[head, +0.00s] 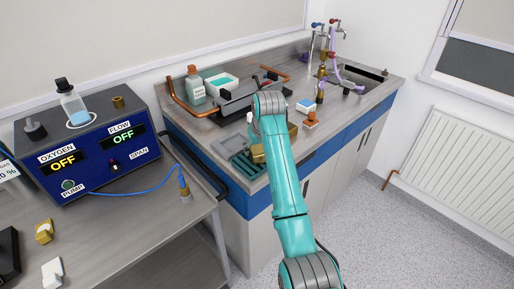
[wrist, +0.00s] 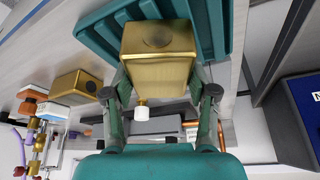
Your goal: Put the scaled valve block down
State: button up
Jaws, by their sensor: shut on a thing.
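My gripper (wrist: 160,78) is shut on a brass-coloured block, the scaled valve block (wrist: 158,45), with one finger on each side. A dark round spot shows on the block's face. In the head view the block (head: 258,153) shows just left of my arm, at the right end of the teal ribbed tray (head: 238,160). In the wrist view the tray (wrist: 100,33) lies behind the block. I cannot tell whether the block touches the tray. My arm hides most of the gripper in the head view.
A second brass block (wrist: 76,87) stands beside the tray, near an orange-and-white item (head: 311,119) and a blue-topped white box (head: 305,105). A brass burner stand (head: 322,75) stands farther back.

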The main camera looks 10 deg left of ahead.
jog(key=o, duration=1.4)
jog(key=shift+f, duration=0.1)
jog(key=v, duration=1.2)
